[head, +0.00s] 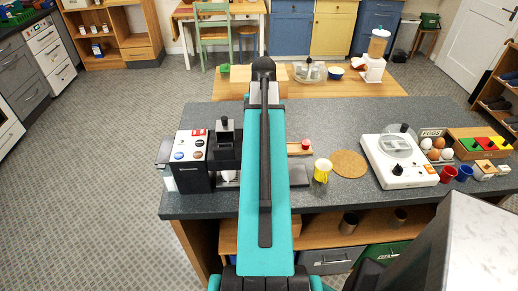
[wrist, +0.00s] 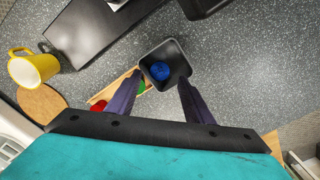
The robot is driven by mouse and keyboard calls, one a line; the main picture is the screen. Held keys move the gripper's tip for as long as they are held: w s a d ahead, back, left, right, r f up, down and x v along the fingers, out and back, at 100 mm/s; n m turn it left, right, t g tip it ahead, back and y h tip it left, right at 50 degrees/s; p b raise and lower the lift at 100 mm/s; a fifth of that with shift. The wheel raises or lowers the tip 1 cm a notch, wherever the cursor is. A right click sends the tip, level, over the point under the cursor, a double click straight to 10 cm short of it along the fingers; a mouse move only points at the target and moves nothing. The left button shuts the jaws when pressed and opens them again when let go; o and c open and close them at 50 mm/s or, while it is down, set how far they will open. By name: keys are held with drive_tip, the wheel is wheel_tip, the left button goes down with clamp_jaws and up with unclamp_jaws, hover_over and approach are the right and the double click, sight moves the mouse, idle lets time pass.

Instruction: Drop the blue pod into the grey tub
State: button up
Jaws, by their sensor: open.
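In the wrist view the blue pod (wrist: 160,70) lies inside the dark grey square tub (wrist: 178,50). My gripper (wrist: 161,80) is open, with one finger at each side of the tub's near edge. Neither finger appears to touch the pod. Whether the fingers touch the tub I cannot tell. In the head view my arm hides the tub, the pod and the fingertips.
A wooden rack (wrist: 125,88) holds a red pod (wrist: 98,106) and a green pod (wrist: 143,87). A coffee machine (head: 195,155) stands left. A yellow mug (head: 322,170), cork mat (head: 348,163) and white appliance (head: 400,160) stand right.

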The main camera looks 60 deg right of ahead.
drive_tip(key=shift+r, duration=0.1)
wheel_tip(320, 180, up, 14)
drive_tip(key=p, duration=0.9)
drive_tip(key=shift+p, duration=0.3)
drive_tip(key=shift+s+f, duration=0.1)
drive_tip(key=shift+f, duration=0.15)
idle(0.7)
